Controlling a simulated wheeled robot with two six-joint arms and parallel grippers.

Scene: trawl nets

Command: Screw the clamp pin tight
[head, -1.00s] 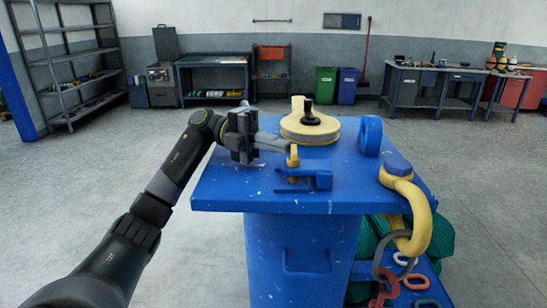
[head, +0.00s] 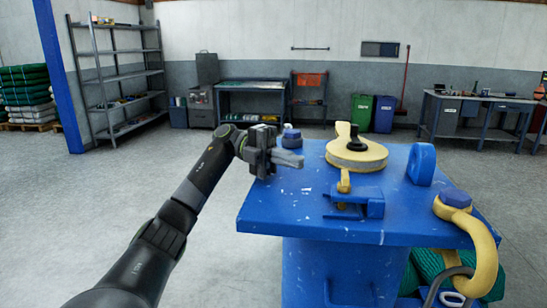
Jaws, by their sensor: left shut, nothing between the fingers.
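A blue clamp (head: 368,204) lies on the blue table top (head: 300,212), with an upright yellow pin (head: 344,182) at its left side. Whether the pin is tight cannot be told. My left gripper (head: 297,159) is above the left part of the table, up and left of the pin and apart from it. Its grey fingers are shut and empty, pointing right. My right gripper is not in view.
A yellow wheel (head: 357,158) with a black knob lies behind the clamp. A blue-capped piece (head: 291,138) stands just behind my left gripper. The front-left table top is bare.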

